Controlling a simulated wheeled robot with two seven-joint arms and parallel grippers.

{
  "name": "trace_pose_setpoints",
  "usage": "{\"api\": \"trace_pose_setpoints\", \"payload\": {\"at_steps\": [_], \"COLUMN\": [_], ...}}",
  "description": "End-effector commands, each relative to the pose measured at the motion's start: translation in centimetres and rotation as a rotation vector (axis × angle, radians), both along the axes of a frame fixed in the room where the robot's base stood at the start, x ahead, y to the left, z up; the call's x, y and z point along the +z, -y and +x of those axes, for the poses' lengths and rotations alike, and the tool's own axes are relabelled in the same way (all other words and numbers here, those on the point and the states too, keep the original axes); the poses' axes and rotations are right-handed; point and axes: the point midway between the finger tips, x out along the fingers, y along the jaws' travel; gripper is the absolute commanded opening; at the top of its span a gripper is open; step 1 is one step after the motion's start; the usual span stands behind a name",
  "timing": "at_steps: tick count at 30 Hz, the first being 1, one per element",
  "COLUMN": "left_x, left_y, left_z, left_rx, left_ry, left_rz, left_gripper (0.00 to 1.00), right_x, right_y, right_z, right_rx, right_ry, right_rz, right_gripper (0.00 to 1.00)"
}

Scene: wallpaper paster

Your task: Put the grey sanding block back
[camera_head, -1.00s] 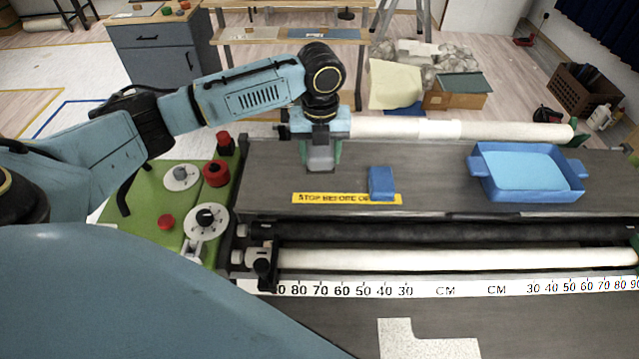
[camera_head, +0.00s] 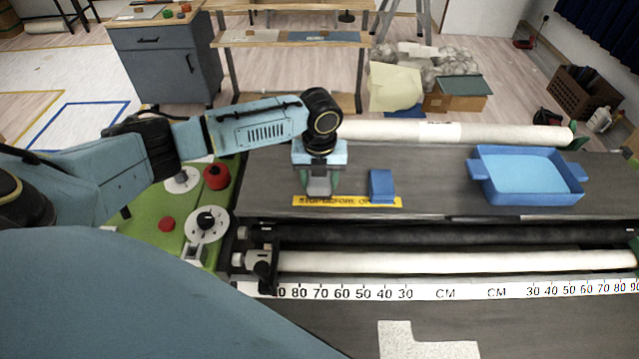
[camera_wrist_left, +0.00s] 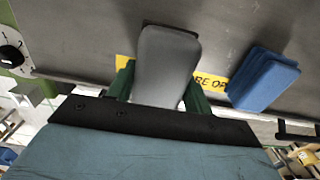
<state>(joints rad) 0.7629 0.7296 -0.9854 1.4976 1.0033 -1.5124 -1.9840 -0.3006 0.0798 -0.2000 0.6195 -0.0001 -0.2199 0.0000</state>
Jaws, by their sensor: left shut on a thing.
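The grey sanding block (camera_head: 318,183) is between the fingers of my left gripper (camera_head: 318,186), which is shut on it. In the left wrist view the grey block (camera_wrist_left: 165,60) sits between the green fingers (camera_wrist_left: 158,88), its far end close to the dark table surface. Whether the block touches the surface I cannot tell. It is at the left part of the yellow warning strip (camera_head: 350,201), covering some of its edge. My right gripper is not in view.
A blue tray (camera_head: 528,175) stands on the dark table (camera_head: 430,180) at the right. A white roll (camera_head: 450,132) lies along the back edge, and rollers (camera_head: 450,261) run in front. A green control panel with knobs (camera_head: 207,222) is at the left. The table between blue block and tray is clear.

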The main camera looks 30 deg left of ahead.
Motion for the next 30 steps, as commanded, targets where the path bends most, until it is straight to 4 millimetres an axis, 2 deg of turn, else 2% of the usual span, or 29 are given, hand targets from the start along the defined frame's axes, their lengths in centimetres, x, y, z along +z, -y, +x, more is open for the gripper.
{"api": "trace_pose_setpoints", "payload": {"at_steps": [1,5,20,21,26,30], "left_x": [-0.6,-1.7,-2.6,-2.6,-2.6,-2.6], "left_y": [0.0,0.0,0.0,0.0,0.0,0.0], "left_z": [-0.1,0.0,0.0,0.0,0.0,0.0], "left_rx": [0.002,0.001,0.001,0.000,0.000,0.000], "left_ry": [-0.004,0.001,0.001,0.000,0.000,0.000], "left_rz": [-0.001,-0.001,-0.001,0.000,0.000,0.000], "left_gripper": [0.27,0.27,0.27,0.53,0.72,0.72], "right_x": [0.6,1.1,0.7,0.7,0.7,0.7], "right_y": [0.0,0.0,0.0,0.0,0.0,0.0], "right_z": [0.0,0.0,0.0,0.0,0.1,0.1], "right_rx": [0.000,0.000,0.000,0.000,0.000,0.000], "right_ry": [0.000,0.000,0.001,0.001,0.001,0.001], "right_rz": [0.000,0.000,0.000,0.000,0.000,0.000], "right_gripper": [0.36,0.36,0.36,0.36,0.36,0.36]}}
